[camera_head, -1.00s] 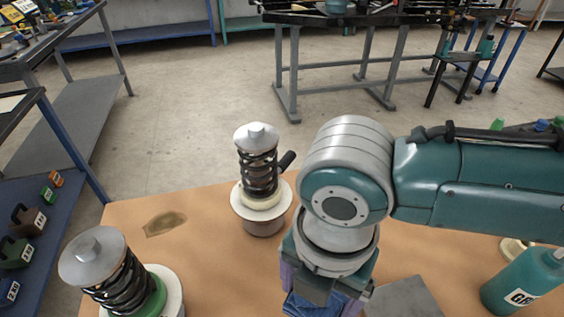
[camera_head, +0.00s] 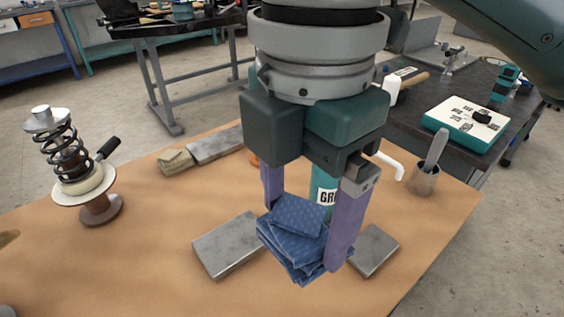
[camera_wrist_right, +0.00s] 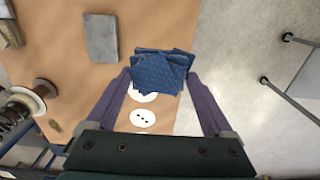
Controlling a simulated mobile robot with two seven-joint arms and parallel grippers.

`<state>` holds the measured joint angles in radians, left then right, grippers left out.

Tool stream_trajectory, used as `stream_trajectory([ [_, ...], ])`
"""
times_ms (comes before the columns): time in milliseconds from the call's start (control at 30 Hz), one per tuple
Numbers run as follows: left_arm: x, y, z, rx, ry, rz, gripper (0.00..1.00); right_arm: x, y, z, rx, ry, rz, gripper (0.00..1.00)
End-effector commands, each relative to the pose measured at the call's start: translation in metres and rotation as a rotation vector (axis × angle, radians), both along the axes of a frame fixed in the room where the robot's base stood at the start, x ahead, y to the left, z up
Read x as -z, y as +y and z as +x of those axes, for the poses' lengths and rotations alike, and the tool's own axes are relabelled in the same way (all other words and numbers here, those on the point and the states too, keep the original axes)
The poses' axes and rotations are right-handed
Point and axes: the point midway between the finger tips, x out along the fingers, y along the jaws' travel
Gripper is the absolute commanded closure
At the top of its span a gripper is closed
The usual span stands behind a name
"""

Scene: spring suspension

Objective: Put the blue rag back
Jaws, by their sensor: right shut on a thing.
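The blue rag (camera_head: 290,243) is a folded, layered stack of dark blue patterned cloth. My right gripper (camera_head: 306,232) is shut on it, with the purple fingers on either side. The rag appears to be held above the tan tabletop (camera_head: 150,265), between two grey metal plates; its exact height is unclear. In the right wrist view the rag (camera_wrist_right: 160,72) sits between the fingertips near the table's edge. A white disc (camera_wrist_right: 143,118) shows below it there. My left gripper is not in view.
Grey plates lie left (camera_head: 225,246) and right (camera_head: 374,250) of the rag. A teal bottle (camera_head: 325,188) stands behind the gripper. A beige folded cloth (camera_head: 176,162) lies at the back. A spring assembly (camera_head: 68,160) stands left; a cup (camera_head: 423,180) stands right.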

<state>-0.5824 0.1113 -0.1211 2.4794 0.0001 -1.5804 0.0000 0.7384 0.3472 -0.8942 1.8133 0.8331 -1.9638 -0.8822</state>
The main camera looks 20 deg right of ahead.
Motion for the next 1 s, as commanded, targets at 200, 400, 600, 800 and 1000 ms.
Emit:
stream_trajectory([
  [200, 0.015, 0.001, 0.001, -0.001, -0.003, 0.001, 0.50, 0.069, -0.001, -0.002, 0.000, 0.007, -0.004, 0.66],
  [400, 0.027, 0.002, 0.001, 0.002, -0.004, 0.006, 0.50, 0.122, -0.001, -0.001, -0.001, 0.004, -0.003, 0.66],
  [600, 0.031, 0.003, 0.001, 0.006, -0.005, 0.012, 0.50, 0.143, -0.001, -0.001, -0.002, 0.002, -0.002, 0.66],
  [800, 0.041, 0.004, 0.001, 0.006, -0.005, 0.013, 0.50, 0.172, 0.000, -0.001, -0.002, 0.002, -0.002, 0.66],
  [1000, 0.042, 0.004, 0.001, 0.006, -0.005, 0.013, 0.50, 0.182, -0.001, -0.001, -0.003, 0.000, -0.001, 0.66],
])
